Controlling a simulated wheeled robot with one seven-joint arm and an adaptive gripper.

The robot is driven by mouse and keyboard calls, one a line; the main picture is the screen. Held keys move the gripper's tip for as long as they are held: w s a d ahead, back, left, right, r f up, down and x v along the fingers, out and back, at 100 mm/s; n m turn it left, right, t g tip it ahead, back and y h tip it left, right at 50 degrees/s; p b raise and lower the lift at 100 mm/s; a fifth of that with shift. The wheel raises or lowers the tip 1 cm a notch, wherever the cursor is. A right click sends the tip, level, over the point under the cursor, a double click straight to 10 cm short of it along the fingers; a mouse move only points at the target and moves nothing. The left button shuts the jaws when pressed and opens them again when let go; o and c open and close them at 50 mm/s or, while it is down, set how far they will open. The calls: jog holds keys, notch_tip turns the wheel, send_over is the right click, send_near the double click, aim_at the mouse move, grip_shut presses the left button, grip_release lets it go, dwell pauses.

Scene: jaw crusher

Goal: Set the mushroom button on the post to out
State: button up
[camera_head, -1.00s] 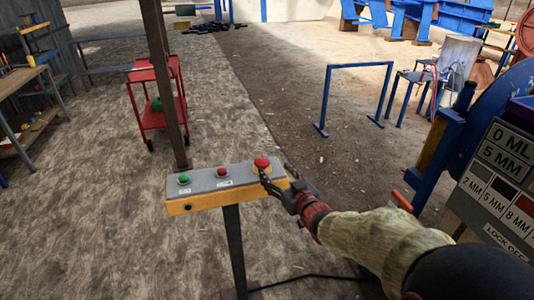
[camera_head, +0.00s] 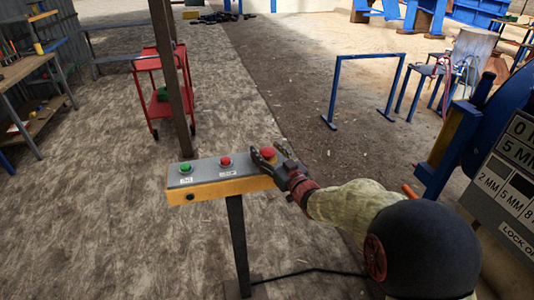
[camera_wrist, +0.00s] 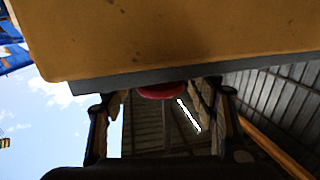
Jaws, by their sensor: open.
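The control box (camera_head: 215,188) has a yellow body and a grey top and stands on a dark post (camera_head: 237,240). The red mushroom button (camera_head: 268,153) is at the right end of its top. My gripper (camera_head: 264,157) is at this button, with its fingers around or beside it. In the wrist view, the red button (camera_wrist: 160,92) shows between the two open fingers of my gripper (camera_wrist: 162,105), under the edge of the yellow box (camera_wrist: 170,40). Contact between fingers and button cannot be told. The button's in or out position cannot be told.
A green button (camera_head: 185,168) and a smaller red button (camera_head: 226,162) sit left of the mushroom button. A dark upright pole (camera_head: 170,80) rises just behind the box. A sign panel (camera_head: 505,185) and blue machinery (camera_head: 450,140) stand to the right.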

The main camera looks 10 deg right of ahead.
jog(key=c, duration=0.3)
jog(key=c, duration=1.1)
grip_shut()
